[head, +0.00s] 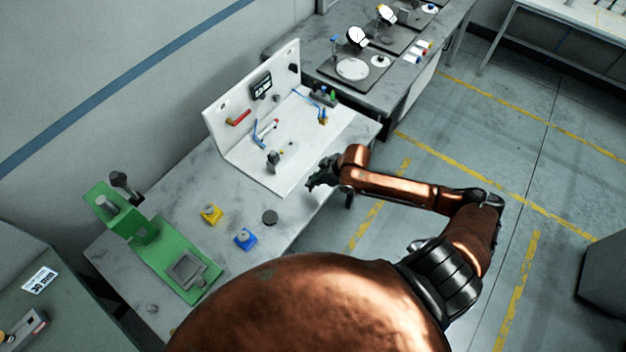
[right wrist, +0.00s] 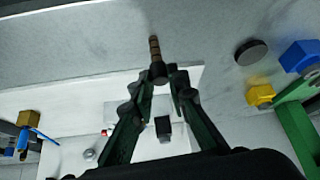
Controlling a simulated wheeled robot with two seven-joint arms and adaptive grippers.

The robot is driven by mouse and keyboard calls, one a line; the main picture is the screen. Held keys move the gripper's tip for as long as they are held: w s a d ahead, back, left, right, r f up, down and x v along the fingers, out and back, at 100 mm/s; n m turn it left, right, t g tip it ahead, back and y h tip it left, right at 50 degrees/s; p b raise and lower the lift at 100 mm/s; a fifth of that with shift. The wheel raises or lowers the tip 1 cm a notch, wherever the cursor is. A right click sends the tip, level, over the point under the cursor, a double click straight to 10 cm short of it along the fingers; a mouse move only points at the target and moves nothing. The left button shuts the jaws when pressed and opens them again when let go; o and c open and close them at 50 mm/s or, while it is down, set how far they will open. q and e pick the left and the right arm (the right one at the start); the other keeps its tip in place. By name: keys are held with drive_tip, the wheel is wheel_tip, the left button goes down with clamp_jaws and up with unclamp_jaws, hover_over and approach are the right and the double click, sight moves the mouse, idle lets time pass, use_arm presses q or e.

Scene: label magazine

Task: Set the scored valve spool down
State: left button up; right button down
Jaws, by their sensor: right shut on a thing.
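The valve spool (right wrist: 154,48) is a slim brown, ringed rod with a dark end in the right wrist view. Its dark end sits between the fingertips of my right gripper (right wrist: 163,76), which is shut on it. The rod points away from the fingers, over or against the grey bench top; I cannot tell whether it touches. In the head view my right gripper (head: 317,183) is at the front edge of the white fixture board (head: 338,132); the spool is too small to make out there. My left gripper is not in view.
A dark round puck (head: 270,217), a yellow block (head: 211,214) and a blue block (head: 245,239) stand on the grey bench (head: 182,192). A green press (head: 150,238) is at the left. The white board carries a red handle (head: 239,118) and blue hooked parts.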

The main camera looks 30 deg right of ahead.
drive_tip(key=c, duration=1.9)
unclamp_jaws()
drive_tip(key=shift+f, duration=0.1)
drive_tip(key=v, duration=1.2)
